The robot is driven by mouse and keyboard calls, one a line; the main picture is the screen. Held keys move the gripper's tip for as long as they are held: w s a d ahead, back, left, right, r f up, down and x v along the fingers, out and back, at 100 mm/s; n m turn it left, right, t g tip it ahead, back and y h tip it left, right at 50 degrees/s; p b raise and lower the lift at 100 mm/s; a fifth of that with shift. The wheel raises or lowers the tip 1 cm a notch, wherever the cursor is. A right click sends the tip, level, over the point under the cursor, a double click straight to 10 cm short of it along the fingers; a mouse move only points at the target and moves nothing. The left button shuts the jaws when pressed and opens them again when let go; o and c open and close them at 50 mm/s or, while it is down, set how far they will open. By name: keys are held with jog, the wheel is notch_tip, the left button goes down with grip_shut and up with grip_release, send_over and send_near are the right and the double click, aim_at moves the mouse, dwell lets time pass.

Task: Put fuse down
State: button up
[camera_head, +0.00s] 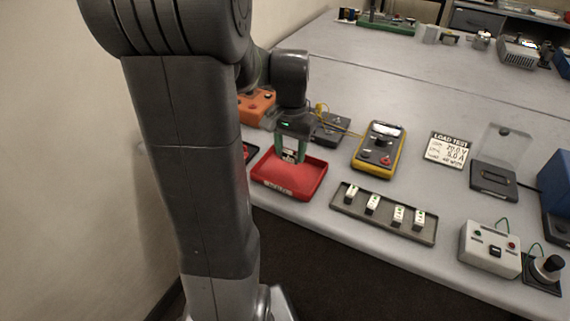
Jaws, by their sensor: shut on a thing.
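My gripper (290,155) points down over the red tray (276,190) near the table's left front edge. Its greenish fingers are shut on a fuse, seen only as a small pale patch between them. The fingertips are at or just above the tray's back part; I cannot tell whether the fuse touches the tray floor. The visible floor of the red tray is empty. Several white fuses (372,204) stand in a row in the long grey tray (385,222) to the right.
A yellow multimeter (379,148) lies right of the red tray. An orange box (256,106) and a dark box (332,129) with a yellow wire stand behind. A LOAD TEST card (448,148), a fuse holder with raised clear lid (495,178) and a white switch box (490,248) are farther right.

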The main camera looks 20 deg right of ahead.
aim_at(290, 162)
jog(key=shift+f, duration=2.35)
jog(key=shift+f, duration=0.2)
jog(key=o, duration=1)
notch_tip(290, 162, up, 12)
jog(key=shift+r, duration=0.2)
